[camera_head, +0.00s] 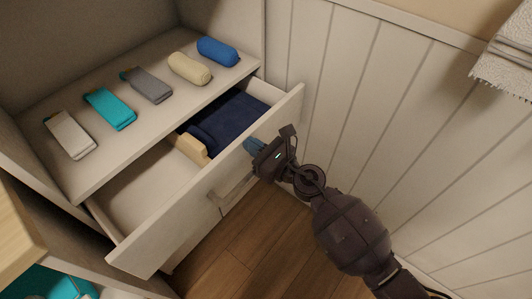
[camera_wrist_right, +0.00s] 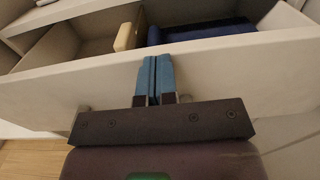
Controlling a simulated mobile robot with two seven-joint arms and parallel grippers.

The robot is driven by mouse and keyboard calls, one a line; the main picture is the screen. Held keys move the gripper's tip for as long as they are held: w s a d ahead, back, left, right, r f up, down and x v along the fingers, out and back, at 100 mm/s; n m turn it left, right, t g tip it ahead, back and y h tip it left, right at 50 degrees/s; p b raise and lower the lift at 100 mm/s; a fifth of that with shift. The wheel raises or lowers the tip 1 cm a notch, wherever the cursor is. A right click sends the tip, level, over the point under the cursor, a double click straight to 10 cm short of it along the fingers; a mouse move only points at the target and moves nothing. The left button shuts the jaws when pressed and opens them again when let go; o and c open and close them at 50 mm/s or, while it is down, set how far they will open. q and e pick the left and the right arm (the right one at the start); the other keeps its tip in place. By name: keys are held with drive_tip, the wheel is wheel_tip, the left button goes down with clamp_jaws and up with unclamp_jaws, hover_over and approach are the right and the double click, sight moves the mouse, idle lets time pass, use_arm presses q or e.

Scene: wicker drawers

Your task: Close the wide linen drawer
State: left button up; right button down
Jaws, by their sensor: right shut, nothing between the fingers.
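The wide linen drawer (camera_head: 160,232) is pulled out below a shelf in the head view. Dark blue folded cloth (camera_head: 232,120) lies in its right part, beside a pale wooden divider block (camera_head: 188,147); its left part is bare. A bar handle (camera_head: 232,188) is on its front. My right gripper (camera_head: 253,146) is shut and empty, its blue fingertips at the right half of the drawer front. In the right wrist view the closed fingers (camera_wrist_right: 155,75) point at the front panel (camera_wrist_right: 75,90), close to or touching it; I cannot tell which. My left gripper is not in view.
Several folded or rolled cloths, including a grey one (camera_head: 147,85) and a blue roll (camera_head: 217,51), lie on the shelf above. A panelled wall (camera_head: 400,120) stands close on the right, with a hanging towel (camera_head: 508,62). Wooden floor (camera_head: 262,235) is clear in front.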

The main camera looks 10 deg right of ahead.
drive_tip(key=x, duration=0.6)
drive_tip(key=b+x, duration=0.1)
drive_tip(key=x, duration=0.5)
drive_tip(key=shift+w+a+f, duration=0.15)
drive_tip(key=shift+a+f, duration=0.05)
drive_tip(key=shift+w+a+r, duration=0.1)
drive_tip(key=shift+w+a, duration=0.2)
drive_tip(key=shift+w, duration=0.05)
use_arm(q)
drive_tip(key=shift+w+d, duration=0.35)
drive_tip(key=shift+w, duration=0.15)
use_arm(e)
drive_tip(key=shift+r, duration=0.1)
drive_tip(key=shift+d, duration=0.1)
